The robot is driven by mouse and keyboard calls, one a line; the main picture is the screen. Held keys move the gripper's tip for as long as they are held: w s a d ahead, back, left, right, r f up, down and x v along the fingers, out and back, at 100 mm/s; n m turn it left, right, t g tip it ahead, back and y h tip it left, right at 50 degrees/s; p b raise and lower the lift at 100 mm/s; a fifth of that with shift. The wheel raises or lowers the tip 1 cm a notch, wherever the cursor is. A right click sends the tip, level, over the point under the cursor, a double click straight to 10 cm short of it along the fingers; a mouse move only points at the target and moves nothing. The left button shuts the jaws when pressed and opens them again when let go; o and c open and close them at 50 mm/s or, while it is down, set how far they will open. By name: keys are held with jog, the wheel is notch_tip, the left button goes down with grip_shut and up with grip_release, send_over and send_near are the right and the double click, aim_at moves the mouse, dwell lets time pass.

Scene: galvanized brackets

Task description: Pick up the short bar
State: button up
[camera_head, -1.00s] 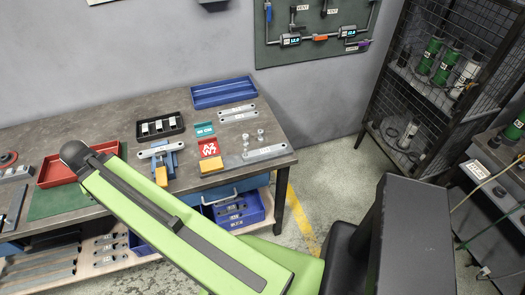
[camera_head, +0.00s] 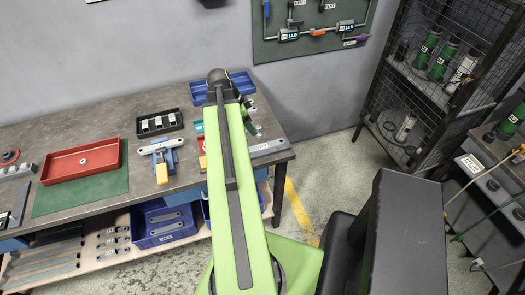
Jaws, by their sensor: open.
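Flat galvanized bars lie on the workbench, and I cannot tell for sure which one is the short bar. A labelled bar (camera_head: 268,147) lies near the bench's right front edge, its left part behind my arm. Another bar (camera_head: 161,146) rests across a blue fixture (camera_head: 163,160). The bars towards the back right are mostly hidden by my green arm. My gripper (camera_head: 253,127) shows only as a dark part just right of the arm, above the bench and behind the labelled bar. It is open; its fingertips are hard to make out, and I see nothing held.
A red tray (camera_head: 52,172) with a small round part lies on a green mat (camera_head: 40,205). A black tray (camera_head: 142,134) holds several blocks. A blue tray (camera_head: 242,77) stands at the back. Blue bins (camera_head: 150,240) sit on the lower shelf. A wire-mesh rack (camera_head: 375,115) stands at the right.

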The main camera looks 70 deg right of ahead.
jog(key=b, duration=0.8)
send_over(264, 146)
jog(key=w+a, duration=0.2)
notch_tip(264, 146, down, 9)
jog(key=shift+f, duration=0.2)
jog(key=shift+s+d, duration=0.1)
jog(key=shift+s, duration=0.05)
jog(key=b+x, duration=0.4)
jog(key=shift+d+f, duration=0.1)
jog(key=shift+f, duration=0.3)
jog(key=shift+d+f+b, duration=0.1)
jog(key=shift+f+b, duration=0.15)
jog(key=shift+b, duration=0.2)
jog(key=shift+r, duration=0.2)
grip_shut()
